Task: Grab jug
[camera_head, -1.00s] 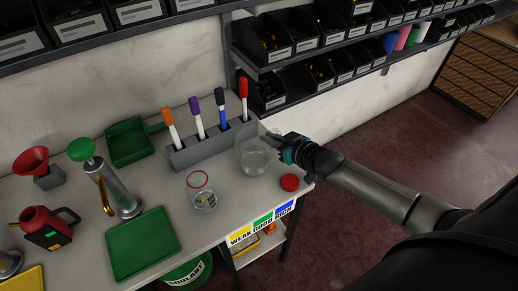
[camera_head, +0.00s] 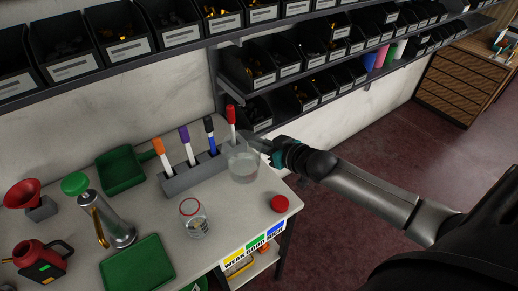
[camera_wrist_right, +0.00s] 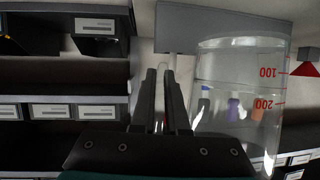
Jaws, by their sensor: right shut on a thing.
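The jug (camera_head: 242,167) is clear, with liquid inside, near the right end of the marker rack in the head view. In the right wrist view the jug (camera_wrist_right: 240,95) shows red marks 100 and 200 and fills much of the right half. My right gripper (camera_head: 272,152) reaches in from the right, beside the jug. In the wrist view its two fingers (camera_wrist_right: 164,92) are close together on the jug's handle side; the handle is mostly hidden between them. Whether the jug's base touches the table is hard to tell. My left gripper is not in view.
A grey rack (camera_head: 190,178) with several markers stands behind the jug. A clear jar (camera_head: 194,220) with a red rim and a red lid (camera_head: 280,204) are in front. A green tray (camera_head: 138,263) and metal pitcher (camera_head: 110,218) are left. Shelf bins (camera_head: 290,60) hang above.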

